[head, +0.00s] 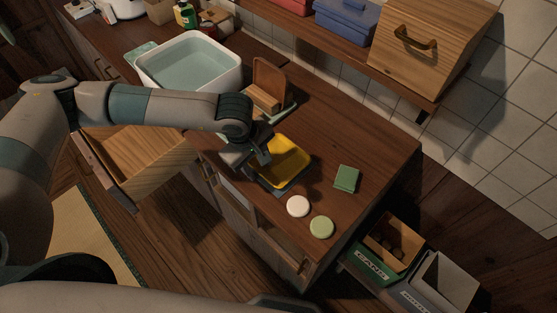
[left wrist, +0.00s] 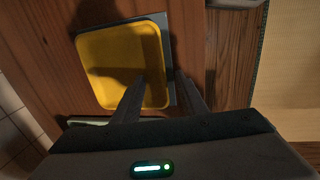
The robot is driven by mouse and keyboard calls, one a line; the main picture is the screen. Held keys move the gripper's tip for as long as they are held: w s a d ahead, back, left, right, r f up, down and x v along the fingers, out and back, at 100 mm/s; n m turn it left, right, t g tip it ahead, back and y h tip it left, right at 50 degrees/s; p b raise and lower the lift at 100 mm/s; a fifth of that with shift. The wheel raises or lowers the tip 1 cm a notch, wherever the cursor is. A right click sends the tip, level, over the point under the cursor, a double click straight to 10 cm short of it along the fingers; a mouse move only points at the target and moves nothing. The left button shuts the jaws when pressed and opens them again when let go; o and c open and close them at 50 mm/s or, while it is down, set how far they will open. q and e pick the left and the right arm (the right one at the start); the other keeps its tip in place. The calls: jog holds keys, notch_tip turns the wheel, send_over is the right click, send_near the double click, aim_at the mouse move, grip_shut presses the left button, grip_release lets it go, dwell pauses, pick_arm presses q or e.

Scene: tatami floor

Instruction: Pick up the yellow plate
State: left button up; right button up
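The yellow plate (head: 289,161) is square with a raised rim and lies on a dark grey mat (head: 284,189) near the counter's front edge. It also shows in the left wrist view (left wrist: 112,62). My left gripper (head: 264,158) is over the plate's near-left edge. In the left wrist view its two fingers (left wrist: 160,78) are apart, one over the plate and one beyond its rim, with the rim between them. I cannot tell whether either finger touches the plate. My right gripper is not in view.
A white basin of water (head: 190,66) and a wooden holder (head: 268,88) stand behind the gripper. A green block (head: 346,178), a white disc (head: 298,206) and a pale green disc (head: 321,227) lie nearby. An open drawer (head: 135,170) juts out below; bins (head: 385,250) stand right.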

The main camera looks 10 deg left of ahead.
pick_arm(q)
grip_shut()
jog(key=shift+s, duration=0.1)
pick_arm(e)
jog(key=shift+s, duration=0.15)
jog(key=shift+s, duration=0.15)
pick_arm(q)
jog(key=shift+r, duration=0.15)
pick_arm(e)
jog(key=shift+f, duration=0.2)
